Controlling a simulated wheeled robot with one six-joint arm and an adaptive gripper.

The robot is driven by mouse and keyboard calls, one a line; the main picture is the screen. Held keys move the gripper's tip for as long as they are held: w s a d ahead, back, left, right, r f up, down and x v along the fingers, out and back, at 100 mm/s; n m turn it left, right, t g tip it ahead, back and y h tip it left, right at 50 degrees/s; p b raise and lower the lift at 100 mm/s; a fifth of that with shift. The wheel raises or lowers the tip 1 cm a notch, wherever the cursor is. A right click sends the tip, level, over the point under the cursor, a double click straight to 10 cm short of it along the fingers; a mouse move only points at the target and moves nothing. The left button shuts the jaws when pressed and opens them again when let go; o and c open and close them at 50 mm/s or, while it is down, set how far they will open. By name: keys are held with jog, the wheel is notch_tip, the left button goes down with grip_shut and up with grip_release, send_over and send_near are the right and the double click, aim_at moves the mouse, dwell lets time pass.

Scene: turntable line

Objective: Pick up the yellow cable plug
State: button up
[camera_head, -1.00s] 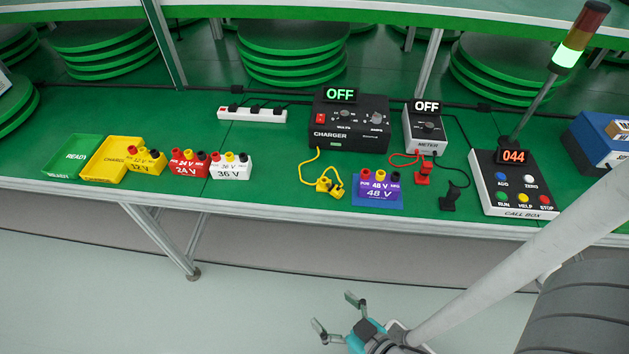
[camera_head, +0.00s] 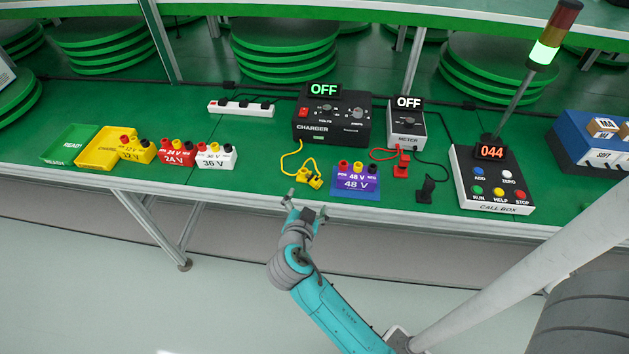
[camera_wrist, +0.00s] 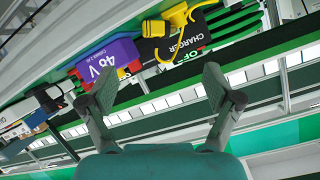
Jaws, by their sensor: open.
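The yellow cable plug (camera_head: 310,180) lies on the green table in front of the charger (camera_head: 331,122), with a yellow cable looping back to it. In the wrist view the yellow plug (camera_wrist: 154,28) is at the top, left of centre, beside the purple 48 V battery (camera_wrist: 104,58). My gripper (camera_head: 292,198) is at the table's front edge, just short of the plug in the head view and apart from it. In the wrist view its two fingers (camera_wrist: 160,88) are spread with nothing between them.
The purple 48 V battery (camera_head: 355,182) stands right of the plug. The meter (camera_head: 405,127), red plug (camera_head: 402,166), black plug (camera_head: 426,190) and call box (camera_head: 490,182) are further right. Red (camera_head: 177,154) and white (camera_head: 215,157) batteries stand left. Green tabletop between them is clear.

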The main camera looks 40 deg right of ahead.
aim_at(315, 179)
jog(key=shift+r+x, duration=0.15)
jog(key=shift+x, duration=2.6)
jog(key=shift+r+x, duration=0.1)
jog(key=shift+x, duration=2.65)
jog(key=shift+d, duration=0.15)
jog(key=shift+s, duration=0.1)
jog(key=c, duration=1.2)
jog(key=shift+r, duration=0.1)
